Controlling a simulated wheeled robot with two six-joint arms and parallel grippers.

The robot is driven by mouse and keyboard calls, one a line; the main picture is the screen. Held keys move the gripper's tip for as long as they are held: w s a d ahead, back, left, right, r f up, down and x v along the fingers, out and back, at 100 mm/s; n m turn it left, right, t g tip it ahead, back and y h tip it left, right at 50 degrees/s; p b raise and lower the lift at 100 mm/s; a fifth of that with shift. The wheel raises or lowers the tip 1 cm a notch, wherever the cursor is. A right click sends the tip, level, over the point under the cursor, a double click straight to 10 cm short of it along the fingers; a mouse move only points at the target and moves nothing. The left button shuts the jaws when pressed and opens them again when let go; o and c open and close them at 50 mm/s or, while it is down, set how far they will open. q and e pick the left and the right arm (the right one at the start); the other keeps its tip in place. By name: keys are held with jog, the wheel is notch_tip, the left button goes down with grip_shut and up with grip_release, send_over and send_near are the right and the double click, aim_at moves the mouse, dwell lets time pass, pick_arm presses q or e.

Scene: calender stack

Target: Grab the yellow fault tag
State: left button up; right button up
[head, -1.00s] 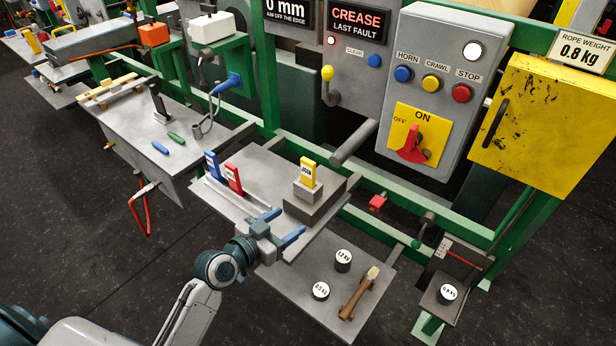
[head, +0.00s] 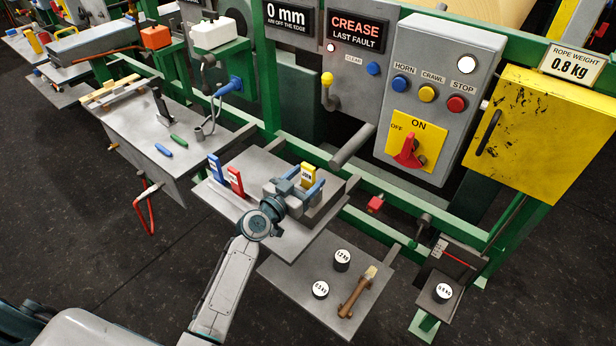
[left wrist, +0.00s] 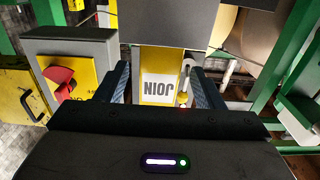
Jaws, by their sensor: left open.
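The yellow fault tag (head: 308,173) stands upright on a grey block on the small grey shelf. In the left wrist view the left gripper (left wrist: 161,85) has a gap between each finger and the tag. The gripper body hides much of the block in the head view. My right gripper is not in view.
A blue tag (head: 215,167) and a red tag (head: 236,181) stand left of the gripper on the same shelf (head: 225,205). A grey control box (head: 440,90) and a yellow box (head: 540,130) are behind and to the right. Weights and a brush lie on a lower plate (head: 290,275).

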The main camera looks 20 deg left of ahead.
pick_arm(q)
jog(key=shift+w+d, duration=0.25)
jog(key=shift+w, duration=0.4)
jog(key=c, duration=1.1)
jog(key=shift+o, duration=0.2)
jog(key=shift+s, duration=0.1)
